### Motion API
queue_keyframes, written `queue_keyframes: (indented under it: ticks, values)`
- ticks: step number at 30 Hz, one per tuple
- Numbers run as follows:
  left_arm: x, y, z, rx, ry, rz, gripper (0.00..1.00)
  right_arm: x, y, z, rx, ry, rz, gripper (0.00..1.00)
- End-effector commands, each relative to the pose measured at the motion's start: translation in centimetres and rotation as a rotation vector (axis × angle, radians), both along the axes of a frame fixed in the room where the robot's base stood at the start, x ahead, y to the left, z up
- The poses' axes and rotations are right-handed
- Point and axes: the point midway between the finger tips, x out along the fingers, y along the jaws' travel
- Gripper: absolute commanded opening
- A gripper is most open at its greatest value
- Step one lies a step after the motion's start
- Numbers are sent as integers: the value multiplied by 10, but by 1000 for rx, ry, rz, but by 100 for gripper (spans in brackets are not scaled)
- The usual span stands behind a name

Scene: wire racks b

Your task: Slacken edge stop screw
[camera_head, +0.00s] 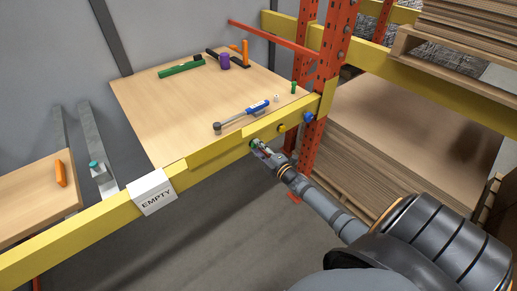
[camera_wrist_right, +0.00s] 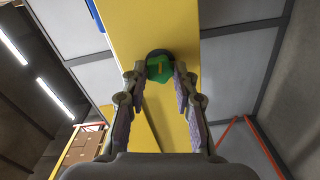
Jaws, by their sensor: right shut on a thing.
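A green screw knob (camera_wrist_right: 160,68) with a dark collar sits on the face of the yellow beam (camera_wrist_right: 155,20). In the head view the knob is small and largely covered by my right gripper (camera_head: 258,147). My right gripper also shows in the right wrist view (camera_wrist_right: 160,78), its two fingers shut on the green knob from both sides. A yellow knob (camera_head: 281,128) and a blue knob (camera_head: 308,118) stand on the same beam further right. My left gripper is not in view.
A white "EMPTY" sign (camera_head: 152,192) hangs on the beam.

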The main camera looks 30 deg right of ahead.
Motion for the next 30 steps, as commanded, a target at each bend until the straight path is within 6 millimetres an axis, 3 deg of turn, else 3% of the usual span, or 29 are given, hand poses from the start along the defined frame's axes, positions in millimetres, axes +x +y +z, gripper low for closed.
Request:
queue_keyframes:
  ticks: [23, 24, 28, 30]
  values:
    - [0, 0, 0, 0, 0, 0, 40, -1, 0, -1, -94, -5, -1, 0]
    - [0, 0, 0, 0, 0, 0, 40, -1, 0, -1, -94, -5, -1, 32]
    - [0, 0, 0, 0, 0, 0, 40, 0, 0, -1, -94, -5, 0, 50]
    - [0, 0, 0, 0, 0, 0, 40, 0, 0, -1, -94, -6, 0, 51]
